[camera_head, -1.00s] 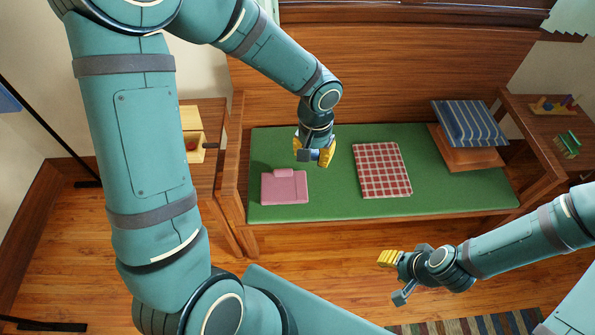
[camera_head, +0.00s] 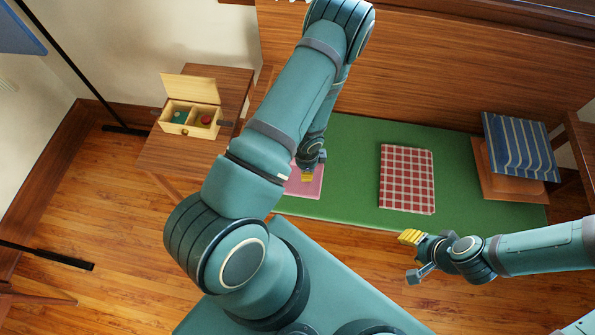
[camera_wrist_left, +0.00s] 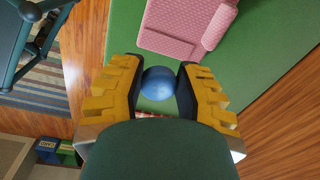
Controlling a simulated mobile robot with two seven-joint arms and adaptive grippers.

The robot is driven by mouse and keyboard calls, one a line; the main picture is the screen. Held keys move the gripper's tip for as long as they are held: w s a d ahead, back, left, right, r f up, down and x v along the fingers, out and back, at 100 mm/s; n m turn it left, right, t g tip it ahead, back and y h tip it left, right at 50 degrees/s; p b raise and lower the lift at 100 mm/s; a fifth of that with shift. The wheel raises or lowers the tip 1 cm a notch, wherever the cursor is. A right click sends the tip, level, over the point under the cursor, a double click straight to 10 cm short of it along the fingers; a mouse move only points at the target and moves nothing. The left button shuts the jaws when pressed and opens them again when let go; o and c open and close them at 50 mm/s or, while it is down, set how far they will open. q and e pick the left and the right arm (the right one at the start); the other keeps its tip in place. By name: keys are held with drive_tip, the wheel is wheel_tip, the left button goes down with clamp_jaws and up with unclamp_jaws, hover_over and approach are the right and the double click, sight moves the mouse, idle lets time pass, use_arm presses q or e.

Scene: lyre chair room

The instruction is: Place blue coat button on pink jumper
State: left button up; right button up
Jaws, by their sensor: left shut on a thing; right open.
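My left gripper (camera_head: 308,174) is shut on the blue coat button (camera_wrist_left: 158,83), which shows round and blue between the yellow fingers in the left wrist view. The folded pink jumper (camera_head: 310,188) lies on the green bench cushion, partly hidden by my left arm and gripper in the head view. In the left wrist view the jumper (camera_wrist_left: 185,25) is at the top, apart from the button in the picture. The button is not visible in the head view. My right gripper (camera_head: 411,258) is open and empty in front of the bench.
A red checked cloth (camera_head: 407,180) lies mid-cushion on the green bench (camera_head: 360,135). A striped blue pillow (camera_head: 520,147) rests at the right end. An open wooden box (camera_head: 175,128) with green and red round things stands on the left side table (camera_head: 160,155).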

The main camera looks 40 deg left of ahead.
use_arm(q)
drive_tip(key=s+a+f+m, duration=0.3)
drive_tip(key=f, duration=0.2)
drive_tip(key=b, duration=0.1)
hover_over(293, 190)
wheel_tip(293, 190, down, 5)
drive_tip(key=shift+s+f, duration=0.1)
drive_tip(key=shift+f+b, duration=0.75)
drive_tip(key=shift+f, duration=1.5)
drive_tip(key=shift+f, duration=0.2)
drive_tip(key=o, duration=0.8)
drive_tip(key=shift+r, duration=0.1)
